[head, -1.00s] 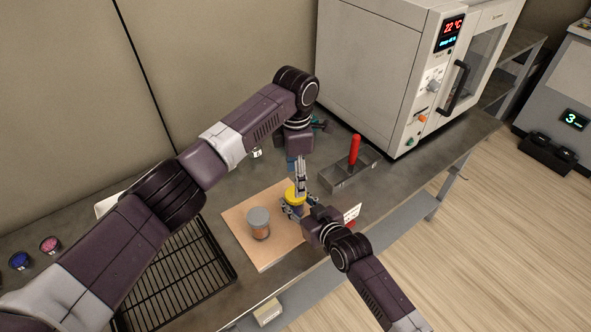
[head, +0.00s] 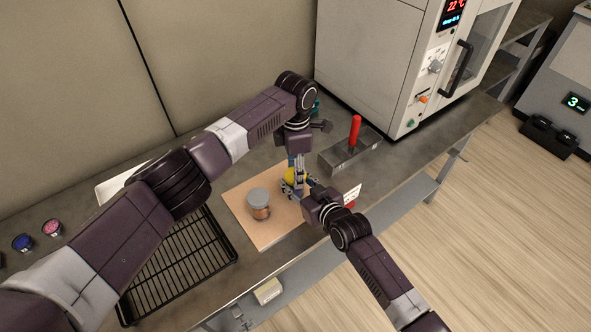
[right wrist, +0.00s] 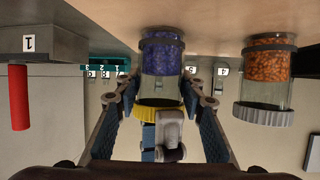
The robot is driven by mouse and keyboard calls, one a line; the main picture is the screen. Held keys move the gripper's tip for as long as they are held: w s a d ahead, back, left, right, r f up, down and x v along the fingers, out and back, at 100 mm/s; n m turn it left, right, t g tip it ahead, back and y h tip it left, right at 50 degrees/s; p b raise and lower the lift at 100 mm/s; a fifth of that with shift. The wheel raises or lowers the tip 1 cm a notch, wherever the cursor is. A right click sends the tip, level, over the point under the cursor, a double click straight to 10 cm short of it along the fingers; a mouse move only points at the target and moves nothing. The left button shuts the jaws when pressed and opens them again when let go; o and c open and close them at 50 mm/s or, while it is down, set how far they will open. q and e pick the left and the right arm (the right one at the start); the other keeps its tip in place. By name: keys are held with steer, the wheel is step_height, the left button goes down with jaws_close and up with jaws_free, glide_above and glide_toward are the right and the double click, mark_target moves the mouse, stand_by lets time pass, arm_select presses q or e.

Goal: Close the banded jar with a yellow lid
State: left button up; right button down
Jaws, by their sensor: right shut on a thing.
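The banded jar, with blue-purple contents and a dark band, shows in the right wrist view (right wrist: 161,60), where the picture is upside down. A yellow lid (right wrist: 158,111) sits at its mouth, looking level; I cannot tell if it is tightened. In the head view the lid (head: 291,176) is partly hidden by my grippers. My right gripper (right wrist: 162,88) is shut on the jar, a finger on either side. My left gripper (head: 297,184) is down at the lid from above; its finger covers part of the lid in the right wrist view, and its opening is unclear.
A jar of orange pieces with a grey lid (head: 258,197) stands close by on the wooden board (head: 245,222). A grey block with a red handle (head: 355,133) is behind right, beside the oven (head: 385,60). A black rack (head: 180,265) lies left.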

arm_select(q)
steer(key=c, duration=0.5)
steer(key=o, duration=1.3)
steer(key=shift+o, duration=0.2)
steer(key=shift+r, duration=2.3)
steer(key=o, duration=0.5)
steer(key=shift+o, duration=0.2)
